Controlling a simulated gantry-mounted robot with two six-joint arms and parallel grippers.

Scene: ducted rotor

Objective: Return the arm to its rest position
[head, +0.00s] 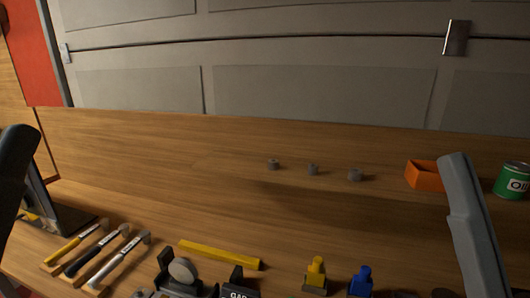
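Part of my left arm shows as a dark link at the left edge. Part of my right arm, a grey link, rises from the bottom edge at the right, in front of the orange bin (421,176). Neither gripper can be made out, so their fingers and anything in them are hidden or out of frame. A dark fixture with a round grey disc (183,271) is cut off by the bottom edge. Beside it is a dark block with partly visible lettering (238,293).
A green oil can (512,181) is at the far right. A yellow bar (220,255), three hammers (97,251), a yellow piece (316,271) and a blue piece (361,281) lie nearer. The middle is clear.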

